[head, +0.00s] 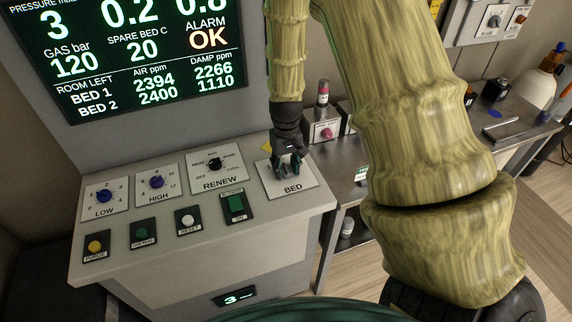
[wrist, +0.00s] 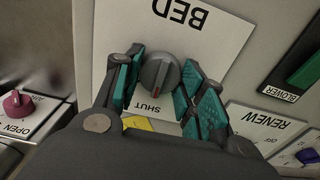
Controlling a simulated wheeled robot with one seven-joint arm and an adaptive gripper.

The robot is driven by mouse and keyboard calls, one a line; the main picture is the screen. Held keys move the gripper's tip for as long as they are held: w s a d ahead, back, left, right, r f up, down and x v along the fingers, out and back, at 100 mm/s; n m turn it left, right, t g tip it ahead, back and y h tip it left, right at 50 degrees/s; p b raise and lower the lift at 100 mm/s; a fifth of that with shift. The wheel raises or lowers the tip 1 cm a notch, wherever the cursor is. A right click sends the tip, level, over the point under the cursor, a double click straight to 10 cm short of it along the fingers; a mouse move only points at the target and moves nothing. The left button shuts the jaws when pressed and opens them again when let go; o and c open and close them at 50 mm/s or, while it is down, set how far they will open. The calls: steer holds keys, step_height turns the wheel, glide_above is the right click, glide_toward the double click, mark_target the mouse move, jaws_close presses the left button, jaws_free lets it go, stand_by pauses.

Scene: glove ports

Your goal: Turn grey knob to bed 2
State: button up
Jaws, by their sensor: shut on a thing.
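The grey knob (wrist: 160,72) sits on the white BED plate (wrist: 215,40), which appears upside down in the wrist view. A red line on the knob points down in that view, close to the word SHUT; other position labels are hidden by my fingers. My gripper (wrist: 163,85) is around the knob, one teal-padded finger on each side, shut on it. In the head view my gripper (head: 289,168) reaches down over the BED plate (head: 305,182) at the right end of the console and hides the knob.
The console (head: 150,255) also carries LOW, HIGH and RENEW knobs (head: 213,163), several buttons and a green blower switch (head: 235,203). A screen (head: 140,50) above shows readings and ALARM OK. In the wrist view a pink knob (wrist: 15,103) is at the left.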

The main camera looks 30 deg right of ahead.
mark_target(286, 167)
steer(key=m+p, duration=0.1)
steer(key=m, duration=0.3)
steer(key=shift+w+r+m, duration=0.1)
steer(key=shift+m, duration=0.2)
steer(key=m, duration=0.4)
steer(key=shift+p, duration=0.4)
steer(key=shift+m, duration=0.4)
steer(key=o, duration=1.1)
steer(key=shift+c, duration=0.2)
step_height(286, 167, up, 12)
